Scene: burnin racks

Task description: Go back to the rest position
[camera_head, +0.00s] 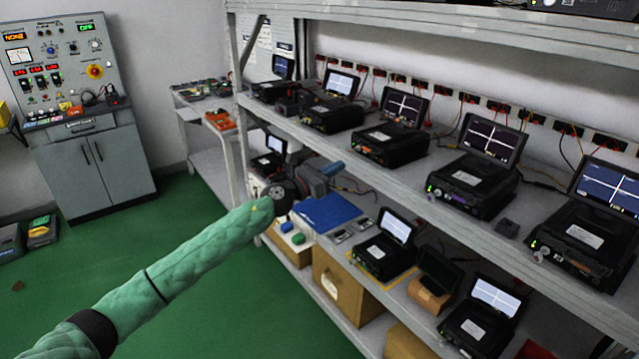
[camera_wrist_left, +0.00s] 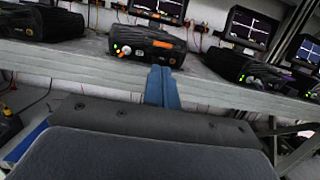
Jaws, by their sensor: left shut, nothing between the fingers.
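My left arm in its green sleeve comes in from the lower left of the head view and reaches toward the racks. My left gripper (camera_head: 333,169) has blue fingers that appear in front of the edge of the upper shelf (camera_head: 400,189). In the left wrist view the blue fingers (camera_wrist_left: 162,85) lie together, shut and empty. They point at the shelf edge, just below a black device (camera_wrist_left: 140,42) with a green light. I cannot tell the exact gap to the shelf. My right gripper is not in view.
Black devices with screens (camera_head: 391,137) stand along the upper shelf, with more on the lower one. A control cabinet (camera_head: 92,170) stands at the left.

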